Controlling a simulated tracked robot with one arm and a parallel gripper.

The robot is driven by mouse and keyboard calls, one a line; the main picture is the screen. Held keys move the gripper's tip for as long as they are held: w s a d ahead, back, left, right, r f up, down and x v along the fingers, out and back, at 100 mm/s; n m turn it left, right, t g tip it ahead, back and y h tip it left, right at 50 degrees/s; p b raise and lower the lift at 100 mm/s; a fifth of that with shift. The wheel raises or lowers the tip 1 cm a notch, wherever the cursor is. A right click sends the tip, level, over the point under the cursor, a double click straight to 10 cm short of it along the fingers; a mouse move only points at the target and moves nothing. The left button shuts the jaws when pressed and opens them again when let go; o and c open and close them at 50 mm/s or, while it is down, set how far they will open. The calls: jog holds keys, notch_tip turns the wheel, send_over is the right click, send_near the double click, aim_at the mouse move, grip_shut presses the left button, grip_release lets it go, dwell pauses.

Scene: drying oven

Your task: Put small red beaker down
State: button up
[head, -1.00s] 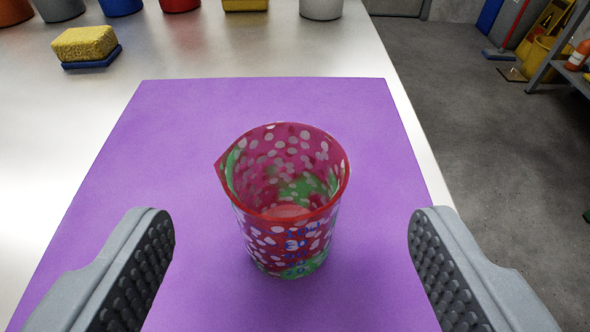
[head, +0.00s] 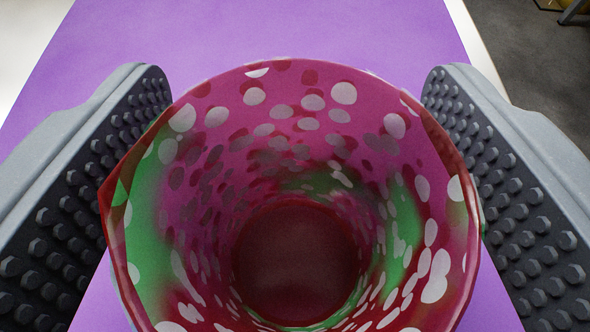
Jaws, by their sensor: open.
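The small red beaker (head: 300,150) is a see-through red cup with white dots and green patches, and its spout points left. It stands upright on a purple mat (head: 270,30) and fills the middle of the head view. I look down into it and see no contents. My gripper (head: 295,190) is open, with one studded pad on each side of the beaker. The pads are close to its walls; I cannot tell whether either touches. The beaker's base and front lower side are hidden.
The purple mat is bare behind the beaker. A strip of pale table (head: 475,45) shows at the right edge of the mat, with the grey floor (head: 525,60) beyond it.

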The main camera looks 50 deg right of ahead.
jog(key=c, duration=1.1)
jog(key=shift+r, duration=0.15)
